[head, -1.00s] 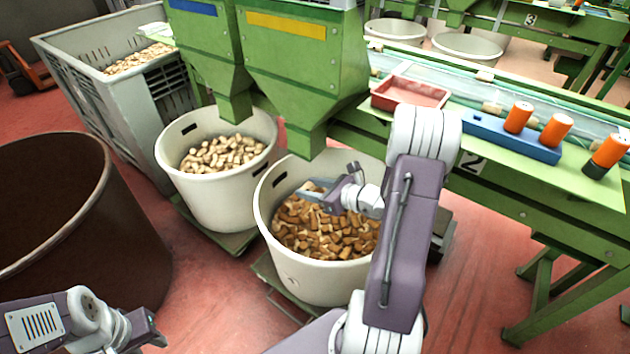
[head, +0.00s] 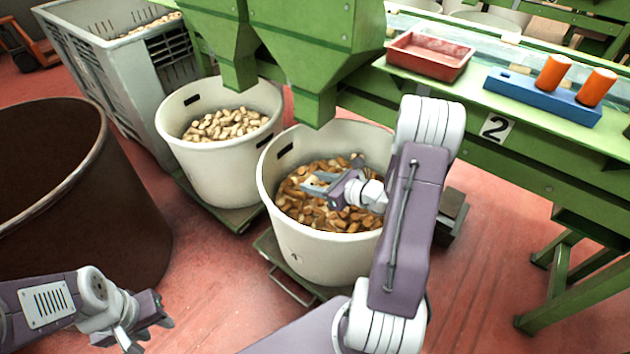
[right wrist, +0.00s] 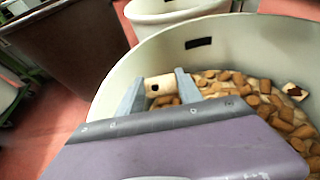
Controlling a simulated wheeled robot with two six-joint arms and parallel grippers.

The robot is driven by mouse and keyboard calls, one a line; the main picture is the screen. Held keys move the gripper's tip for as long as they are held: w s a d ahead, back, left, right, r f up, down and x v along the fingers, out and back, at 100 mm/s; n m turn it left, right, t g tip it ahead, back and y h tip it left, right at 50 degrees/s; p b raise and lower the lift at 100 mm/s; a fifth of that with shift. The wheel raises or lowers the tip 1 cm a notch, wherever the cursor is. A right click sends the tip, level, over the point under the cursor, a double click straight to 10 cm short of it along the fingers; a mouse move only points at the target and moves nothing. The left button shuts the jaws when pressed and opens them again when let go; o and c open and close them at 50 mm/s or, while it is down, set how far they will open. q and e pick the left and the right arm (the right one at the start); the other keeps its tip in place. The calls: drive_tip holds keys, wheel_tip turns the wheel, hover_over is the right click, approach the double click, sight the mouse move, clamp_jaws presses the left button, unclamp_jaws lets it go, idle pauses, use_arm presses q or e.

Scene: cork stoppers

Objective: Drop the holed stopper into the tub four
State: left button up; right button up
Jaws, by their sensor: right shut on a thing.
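My right gripper (head: 309,184) reaches inside the white tub (head: 262,195) of brown stoppers. In the right wrist view, my right gripper (right wrist: 158,87) is shut on a pale stopper (right wrist: 160,85) with a dark hole, held crosswise between the fingers, inside the rim near the wall. Another pale stopper with a dark spot (right wrist: 294,90) lies on the brown pile. My left gripper (head: 152,325) hangs low at the left, away from the tubs; its jaw gap is unclear. A small mark on this tub is unreadable, so I cannot tell which tub is four.
A second white tub (head: 215,170) of pale stoppers stands left of it. A large brown vat (head: 135,250) is at the left and a grey crate (head: 125,100) behind. Green hoppers (head: 320,45) overhang the tubs. A red tray (head: 430,57) and blue holder (head: 540,97) lie on the green bench.

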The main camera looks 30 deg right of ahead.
drive_tip(key=shift+f, duration=0.1)
drive_tip(key=o, duration=1.4)
drive_tip(key=shift+s, duration=0.1)
drive_tip(key=p+v, duration=0.4)
drive_tip(key=v, duration=0.5)
